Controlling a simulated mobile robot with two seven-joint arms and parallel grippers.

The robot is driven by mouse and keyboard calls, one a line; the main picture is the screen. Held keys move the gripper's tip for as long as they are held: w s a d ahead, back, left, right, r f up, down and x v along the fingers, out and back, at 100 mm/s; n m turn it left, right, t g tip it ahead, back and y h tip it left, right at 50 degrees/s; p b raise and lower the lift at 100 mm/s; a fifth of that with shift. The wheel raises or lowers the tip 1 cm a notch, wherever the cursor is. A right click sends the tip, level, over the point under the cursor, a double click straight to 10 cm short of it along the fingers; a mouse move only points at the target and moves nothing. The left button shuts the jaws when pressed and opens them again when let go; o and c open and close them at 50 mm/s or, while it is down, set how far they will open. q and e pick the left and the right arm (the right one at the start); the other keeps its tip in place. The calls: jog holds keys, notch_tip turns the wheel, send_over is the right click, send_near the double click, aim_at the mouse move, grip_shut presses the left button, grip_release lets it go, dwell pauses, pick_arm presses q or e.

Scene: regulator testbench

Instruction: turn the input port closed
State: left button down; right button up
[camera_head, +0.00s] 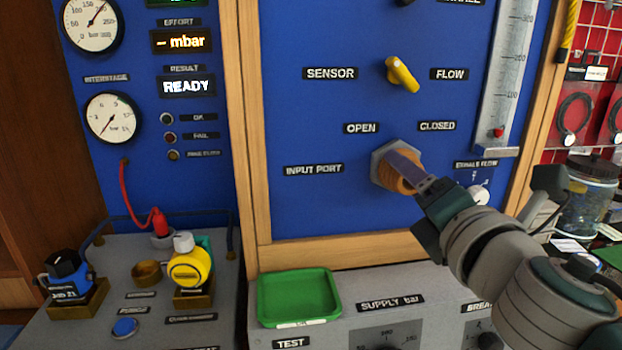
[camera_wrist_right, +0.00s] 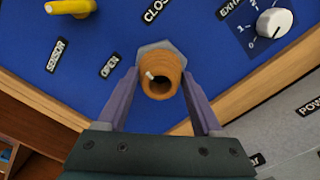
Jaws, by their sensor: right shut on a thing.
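The input port (camera_head: 384,170) is a bronze, ribbed round fitting on a grey hex base, set in the blue panel below the OPEN (camera_head: 361,128) and CLOSED (camera_head: 437,126) labels. My right gripper (camera_head: 405,170) comes in from the lower right and is shut on the port's bronze body. In the right wrist view the bronze port (camera_wrist_right: 162,78) sits between the two purple-grey fingers of the gripper (camera_wrist_right: 160,90), one on each side. A small pale mark shows on its face, toward the upper left. My left gripper is not in view.
A yellow sensor/flow knob (camera_head: 402,74) sits above the port. A flowmeter tube (camera_head: 507,70) and a white exhale flow knob (camera_head: 478,195) are to the right. Below, a green tray (camera_head: 299,296) stands on the grey bench beside a yellow regulator (camera_head: 190,268).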

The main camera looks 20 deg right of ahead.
jog(key=m, duration=0.3)
jog(key=shift+m+b, duration=0.3)
jog(key=shift+m, duration=2)
jog(key=o, duration=1.4)
jog(key=shift+c, duration=0.2)
jog(key=b+v, duration=0.2)
jog(key=v, duration=0.8)
jog(key=shift+d, duration=0.1)
